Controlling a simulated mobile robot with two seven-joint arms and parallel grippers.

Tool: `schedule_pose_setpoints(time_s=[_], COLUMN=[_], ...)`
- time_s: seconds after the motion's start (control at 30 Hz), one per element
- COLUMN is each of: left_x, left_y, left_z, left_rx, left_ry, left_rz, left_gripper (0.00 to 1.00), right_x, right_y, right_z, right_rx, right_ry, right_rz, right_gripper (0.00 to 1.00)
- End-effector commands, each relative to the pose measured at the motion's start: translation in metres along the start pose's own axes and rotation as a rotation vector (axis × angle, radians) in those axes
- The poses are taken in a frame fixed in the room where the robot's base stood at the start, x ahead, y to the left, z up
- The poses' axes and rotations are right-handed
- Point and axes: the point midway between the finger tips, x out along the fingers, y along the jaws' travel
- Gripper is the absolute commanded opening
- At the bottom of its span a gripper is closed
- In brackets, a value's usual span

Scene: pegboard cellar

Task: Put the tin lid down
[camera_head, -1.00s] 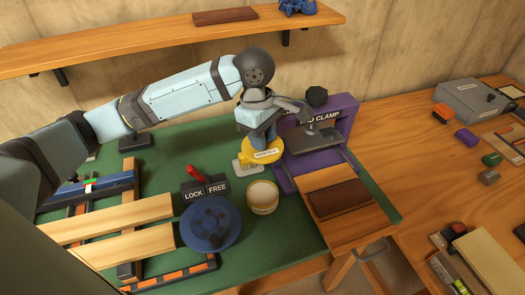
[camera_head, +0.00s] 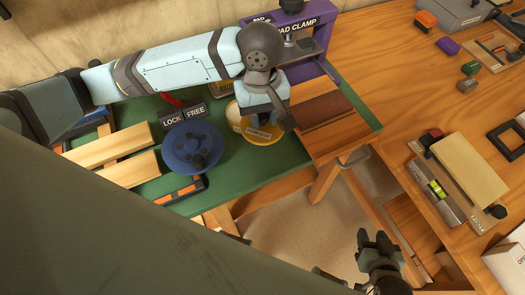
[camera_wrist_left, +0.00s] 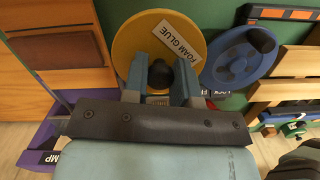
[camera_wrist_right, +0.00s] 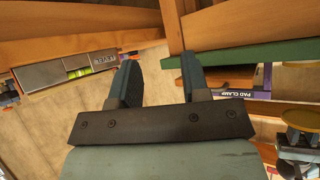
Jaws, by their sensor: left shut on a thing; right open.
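The tin lid (camera_head: 266,137) is a yellow disc with a white FOAM GLUE label. My left gripper (camera_head: 264,117) is shut on its dark central knob, above the front right part of the green bench top. In the left wrist view the lid (camera_wrist_left: 128,48) lies flat between the fingers (camera_wrist_left: 163,85). I cannot tell whether it touches the bench. The open tin (camera_head: 234,112) is mostly hidden behind the lid and gripper. My right gripper (camera_head: 376,243) is open and empty, low in front of the benches; its fingers (camera_wrist_right: 158,82) show apart in the right wrist view.
A blue handwheel (camera_head: 180,160) is left of the lid, with a LOCK/FREE sign (camera_head: 184,117) behind it. The purple pad clamp (camera_head: 290,28) stands behind. A wooden block (camera_head: 322,110) lies on the right. Green surface is clear along the front edge.

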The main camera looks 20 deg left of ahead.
Motion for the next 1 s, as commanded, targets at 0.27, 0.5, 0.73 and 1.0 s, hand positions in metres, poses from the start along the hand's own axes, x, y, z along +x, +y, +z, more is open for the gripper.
schedule_pose_setpoints(time_s=[0.27, 0.5, 0.73, 1.0], left_x=[0.076, 0.104, 0.129, 0.147], left_y=[-0.001, 0.000, -0.001, 0.000], left_z=[-0.009, -0.013, -0.016, -0.018], left_rx=[-0.002, -0.003, -0.003, -0.003], left_ry=[-0.001, 0.000, -0.001, 0.000], left_rz=[-0.003, 0.000, -0.002, 0.001], left_gripper=[0.03, 0.03, 0.03, 0.03], right_x=[0.010, 0.012, 0.014, 0.012], right_y=[0.000, -0.001, -0.002, -0.002], right_z=[0.008, 0.006, 0.007, 0.007], right_rx=[0.017, 0.026, 0.028, 0.017], right_ry=[-0.004, -0.003, 0.003, 0.005], right_rz=[-0.002, -0.002, -0.002, -0.004], right_gripper=[0.43, 0.43, 0.43, 0.43])
